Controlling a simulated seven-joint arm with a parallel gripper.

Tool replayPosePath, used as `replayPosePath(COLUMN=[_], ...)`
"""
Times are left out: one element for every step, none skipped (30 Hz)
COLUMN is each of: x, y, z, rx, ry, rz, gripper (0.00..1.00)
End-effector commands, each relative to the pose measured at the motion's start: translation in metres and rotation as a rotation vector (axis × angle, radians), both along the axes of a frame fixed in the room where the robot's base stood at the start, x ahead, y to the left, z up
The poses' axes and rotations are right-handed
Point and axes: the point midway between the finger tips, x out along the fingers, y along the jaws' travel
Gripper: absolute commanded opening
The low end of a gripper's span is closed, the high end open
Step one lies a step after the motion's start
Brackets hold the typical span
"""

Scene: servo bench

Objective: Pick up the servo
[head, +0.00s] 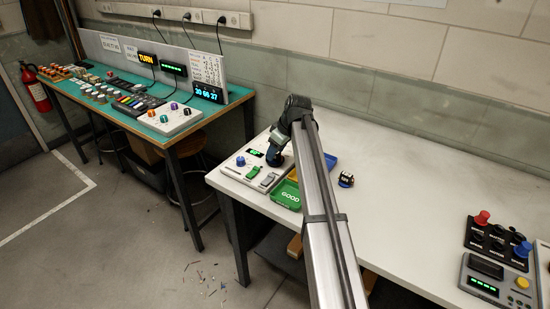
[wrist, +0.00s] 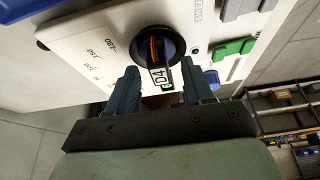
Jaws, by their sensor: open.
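A small dark piece (wrist: 158,76) labelled D4, with an orange-brown strip beside it, sits at a round black dial on a white panel (wrist: 100,42). It appears to be the servo. My gripper (wrist: 160,68) is open, its two blue-grey fingers on either side of the D4 label in the wrist view. I cannot tell whether they touch it. In the head view my gripper (head: 275,157) is low over the same panel (head: 236,172) at the bench's left end and hides the dial. Another small dark piece (head: 346,180) lies on the bench; I cannot tell what it is.
A green GOOD tray (head: 286,195) stands beside the panel, with a blue tray (head: 331,160) behind my arm. The panel has a blue knob (head: 240,161) and a green switch (head: 253,172). A control box (head: 495,285) stands far right.

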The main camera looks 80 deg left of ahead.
Motion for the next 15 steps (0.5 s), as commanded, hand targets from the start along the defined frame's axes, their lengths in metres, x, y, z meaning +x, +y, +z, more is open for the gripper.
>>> replayPosePath(x=[-0.0016,-0.0022,-0.0027,-0.0029,-0.003,-0.0029,-0.0029,-0.0029,-0.0029,-0.0028,-0.0028,-0.0028,-0.0028,-0.0028,-0.0027], y=[0.0017,0.0023,0.0028,0.0029,0.0031,0.0031,0.003,0.003,0.0029,0.0029,0.0029,0.0029,0.0029,0.0029,0.0029], z=[-0.0051,-0.0068,-0.0083,-0.009,-0.0091,-0.0092,-0.0091,-0.009,-0.0089,-0.0089,-0.0089,-0.0089,-0.0089,-0.0089,-0.009], rx=[-0.001,0.0,0.0,0.001,0.001,0.002,0.002,0.002,0.001,0.001,0.001,0.001,0.001,0.001,0.001], ry=[-0.001,0.0,0.0,-0.001,-0.001,0.0,0.0,0.0,-0.001,-0.001,-0.001,-0.001,-0.001,-0.001,-0.001], rz=[0.0,0.0,0.0,0.0,0.001,0.001,0.001,0.001,0.001,0.001,0.001,0.001,0.001,0.001,0.001], gripper=[0.51,0.51,0.51,0.51,0.51,0.51,0.51,0.51,0.51,0.49,0.46,0.42,0.4,0.37,0.33])
